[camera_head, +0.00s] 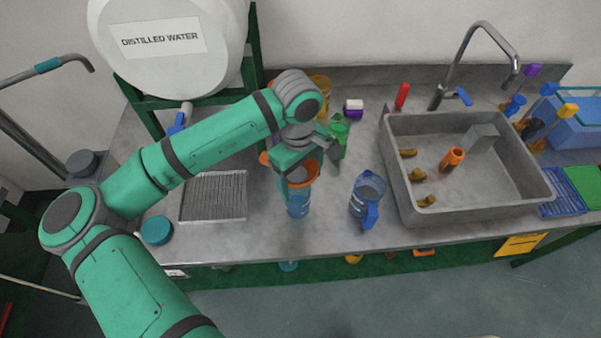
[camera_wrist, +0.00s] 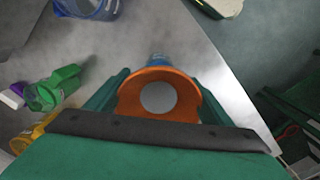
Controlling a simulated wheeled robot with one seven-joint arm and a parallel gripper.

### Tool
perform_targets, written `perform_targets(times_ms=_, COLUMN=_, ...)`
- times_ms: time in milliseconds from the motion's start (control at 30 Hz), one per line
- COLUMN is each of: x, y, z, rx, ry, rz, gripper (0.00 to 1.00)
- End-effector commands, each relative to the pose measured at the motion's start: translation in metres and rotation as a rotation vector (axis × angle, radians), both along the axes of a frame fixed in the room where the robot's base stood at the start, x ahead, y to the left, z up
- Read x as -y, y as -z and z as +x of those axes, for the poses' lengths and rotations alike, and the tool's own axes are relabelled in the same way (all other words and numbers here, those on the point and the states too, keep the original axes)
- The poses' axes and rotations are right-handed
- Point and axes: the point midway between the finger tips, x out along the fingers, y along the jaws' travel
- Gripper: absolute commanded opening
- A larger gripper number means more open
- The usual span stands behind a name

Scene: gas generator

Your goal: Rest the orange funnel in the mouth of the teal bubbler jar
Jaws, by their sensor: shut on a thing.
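The orange funnel (camera_head: 313,170) is held by my gripper (camera_head: 297,166) over the counter, and its wide rim partly hides behind the fingers in the head view. In the wrist view the funnel (camera_wrist: 130,98) sits between the two green fingers (camera_wrist: 158,92), with its round opening facing the camera. A blue-teal see-through jar (camera_head: 298,205), which looks like the bubbler jar, stands directly below the funnel. A bit of it shows past the funnel rim in the wrist view (camera_wrist: 158,60). The funnel hides the jar's mouth, so I cannot tell whether the funnel touches or enters it.
A blue jug (camera_head: 367,197) stands just right of the jar. A green bottle (camera_head: 339,136) and a yellow container (camera_head: 320,85) stand behind. The grey sink (camera_head: 395,170) is at right. A wire rack (camera_head: 213,197) and teal lid (camera_head: 156,230) lie left.

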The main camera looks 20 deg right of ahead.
Motion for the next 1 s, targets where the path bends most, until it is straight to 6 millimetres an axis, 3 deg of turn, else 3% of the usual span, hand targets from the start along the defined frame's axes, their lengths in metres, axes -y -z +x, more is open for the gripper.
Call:
perform_targets(times_ms=700, x=0.0, y=0.049, z=0.001, rx=0.0, ry=-0.002, rz=-0.001, gripper=0.53)
perform_targets(times_ms=1000, x=0.0, y=0.061, z=0.001, rx=0.001, ry=-0.002, rz=0.0, gripper=0.53)
